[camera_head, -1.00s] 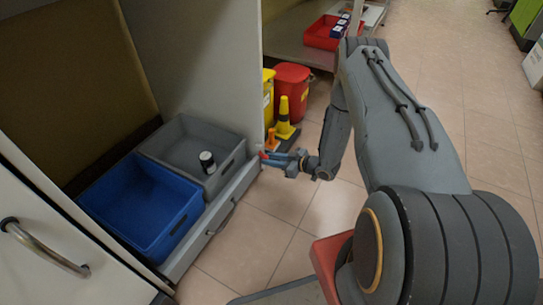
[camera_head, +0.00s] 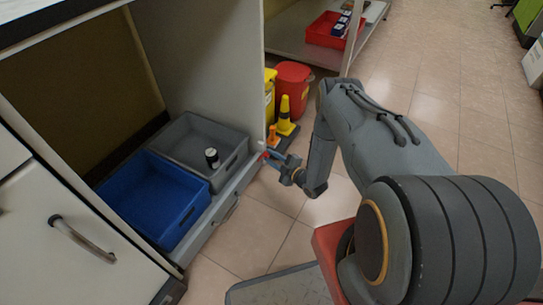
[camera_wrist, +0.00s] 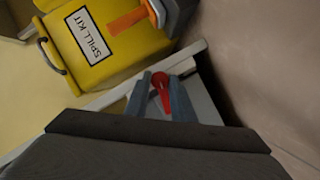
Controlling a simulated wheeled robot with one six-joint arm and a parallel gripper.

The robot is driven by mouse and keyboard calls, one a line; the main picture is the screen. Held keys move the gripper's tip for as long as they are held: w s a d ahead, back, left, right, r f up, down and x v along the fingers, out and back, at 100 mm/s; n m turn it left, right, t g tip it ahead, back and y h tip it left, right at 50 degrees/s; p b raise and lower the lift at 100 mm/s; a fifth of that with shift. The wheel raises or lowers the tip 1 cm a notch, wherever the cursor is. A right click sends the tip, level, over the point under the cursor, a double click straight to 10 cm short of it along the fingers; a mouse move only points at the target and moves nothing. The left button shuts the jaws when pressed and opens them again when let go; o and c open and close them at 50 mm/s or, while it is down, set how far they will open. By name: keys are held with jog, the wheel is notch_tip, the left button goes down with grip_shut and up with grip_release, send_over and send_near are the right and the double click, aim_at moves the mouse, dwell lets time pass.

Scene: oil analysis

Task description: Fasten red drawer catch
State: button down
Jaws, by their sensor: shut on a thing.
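The red drawer catch (camera_wrist: 161,92) shows in the wrist view between the two fingers of my gripper (camera_wrist: 162,97), which is shut on it. In the head view my gripper (camera_head: 270,158) is at the far right end of the drawer front, by the cabinet's side panel. Only a bit of red shows there, and the fingers hide most of the catch. The low drawer (camera_head: 203,233) has a grey front with a handle and holds a blue tray (camera_head: 150,200) and a grey tray (camera_head: 185,145). I cannot tell whether the catch is fastened.
A small dark bottle with a white label (camera_head: 211,158) stands in the grey tray. The tiled floor in front is clear.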

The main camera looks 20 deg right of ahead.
jog(key=shift+n+t, duration=0.3)
jog(key=shift+n, duration=0.5)
jog(key=shift+f+p, duration=0.1)
jog(key=shift+p, duration=0.2)
jog(key=c, duration=1.5)
grip_release()
jog(key=shift+a, duration=0.1)
jog(key=shift+s, duration=0.1)
jog(key=p+v, duration=0.2)
jog(key=v, duration=0.5)
jog(key=shift+s, duration=0.3)
